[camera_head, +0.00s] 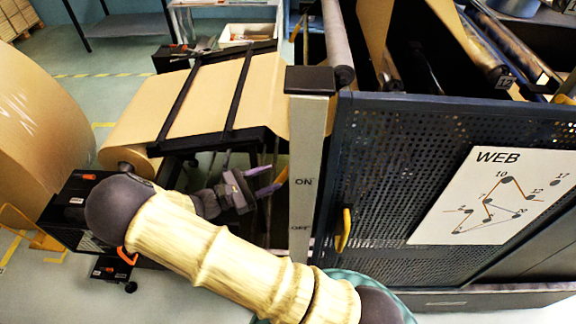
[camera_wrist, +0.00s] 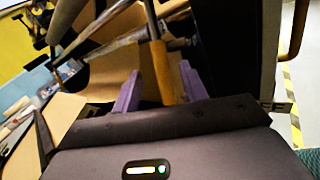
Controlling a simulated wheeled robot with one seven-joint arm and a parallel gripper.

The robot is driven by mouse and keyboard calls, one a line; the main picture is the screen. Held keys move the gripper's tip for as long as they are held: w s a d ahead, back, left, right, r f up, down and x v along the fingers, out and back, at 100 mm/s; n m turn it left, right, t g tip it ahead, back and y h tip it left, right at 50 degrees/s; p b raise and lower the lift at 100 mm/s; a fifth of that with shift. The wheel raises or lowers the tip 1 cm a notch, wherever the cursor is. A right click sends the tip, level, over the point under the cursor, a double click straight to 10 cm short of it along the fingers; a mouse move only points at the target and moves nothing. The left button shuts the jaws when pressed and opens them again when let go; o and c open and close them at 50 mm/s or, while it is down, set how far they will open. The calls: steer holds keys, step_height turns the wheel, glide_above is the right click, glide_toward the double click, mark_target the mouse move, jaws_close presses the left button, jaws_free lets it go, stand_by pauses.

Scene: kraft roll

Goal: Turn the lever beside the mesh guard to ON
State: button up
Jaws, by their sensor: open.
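The grey post (camera_head: 308,140) beside the mesh guard (camera_head: 390,150) carries an ON mark above an OFF mark. A yellow lever grip (camera_head: 282,176) shows just left of the post, near the height of the ON mark. My gripper (camera_head: 266,181) is open, its purple fingers pointing right toward the post at the grip. In the wrist view the yellow grip (camera_wrist: 158,72) on its metal rod lies between the two fingertips of my gripper (camera_wrist: 161,82). The fingers look apart from it; contact cannot be told. The post hides part of the lever.
A yellow handle (camera_head: 343,230) sits on the mesh guard's left edge, right of the post. A brown paper web (camera_head: 200,100) in a black frame lies above and behind my gripper. A large kraft roll (camera_head: 35,120) stands at the left. Floor is open at the back left.

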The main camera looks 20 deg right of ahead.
mark_target(284, 171)
steer(key=p+x, duration=0.1)
steer(key=x, duration=0.4)
steer(key=shift+w+d+r+p, duration=0.1)
steer(key=shift+w+d+p, duration=0.1)
steer(key=shift+d+p, duration=0.1)
steer(key=shift+d, duration=0.45)
steer(key=shift+c, duration=0.4)
jaws_close()
